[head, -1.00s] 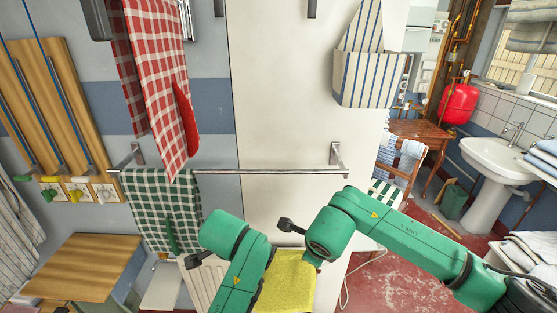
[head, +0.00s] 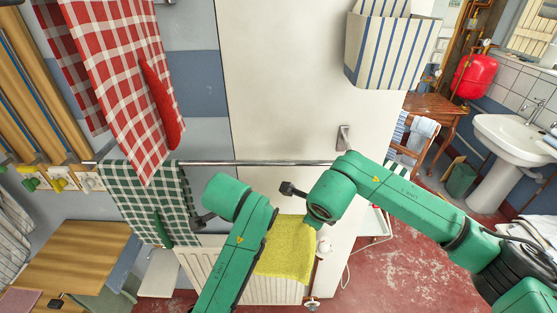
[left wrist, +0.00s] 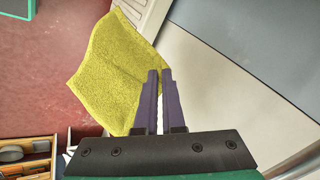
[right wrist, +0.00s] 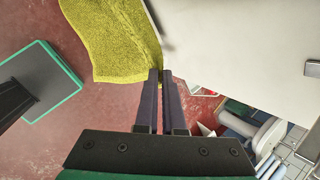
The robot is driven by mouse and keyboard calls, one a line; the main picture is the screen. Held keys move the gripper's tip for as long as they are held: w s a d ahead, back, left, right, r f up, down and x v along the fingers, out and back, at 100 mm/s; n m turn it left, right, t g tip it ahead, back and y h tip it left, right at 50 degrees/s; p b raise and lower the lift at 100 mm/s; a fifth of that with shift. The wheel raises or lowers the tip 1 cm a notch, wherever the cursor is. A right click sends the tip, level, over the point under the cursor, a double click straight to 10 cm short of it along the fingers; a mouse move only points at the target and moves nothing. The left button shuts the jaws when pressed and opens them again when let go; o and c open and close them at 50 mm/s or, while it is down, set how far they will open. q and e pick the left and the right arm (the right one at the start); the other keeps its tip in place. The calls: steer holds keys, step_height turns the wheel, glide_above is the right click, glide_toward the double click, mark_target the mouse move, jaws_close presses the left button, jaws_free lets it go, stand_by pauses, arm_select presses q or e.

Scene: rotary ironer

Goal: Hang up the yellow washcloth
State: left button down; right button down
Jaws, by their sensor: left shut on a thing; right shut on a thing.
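The yellow washcloth (head: 287,248) hangs spread below the metal rail (head: 270,163), in front of the pale ribbed panel, partly hidden by my arms in the head view. In the left wrist view the washcloth (left wrist: 118,70) has one edge at the fingertips of my left gripper (left wrist: 160,75), which is shut on it. In the right wrist view the washcloth (right wrist: 105,40) reaches the fingertips of my right gripper (right wrist: 160,76), also shut on it. My arm links hide both sets of fingers in the head view. The cloth appears apart from the rail.
A green checked cloth (head: 150,203) hangs over the rail's left part. A red checked cloth (head: 115,70) and red mitt (head: 160,103) hang above it. A striped holder (head: 392,52) is on the white panel.

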arm_select(q)
steer(key=shift+a, duration=0.15)
steer(key=c, duration=1.4)
jaws_free()
steer(key=shift+s+r, duration=0.1)
steer(key=shift+s, duration=0.05)
steer(key=shift+c, duration=0.2)
steer(key=o, duration=0.5)
steer(key=shift+w, duration=0.25)
steer(key=shift+o, duration=0.5)
steer(key=o, duration=0.5)
steer(key=shift+s, duration=0.1)
arm_select(e)
steer(key=shift+a, duration=0.1)
arm_select(q)
steer(key=shift+o, duration=0.3)
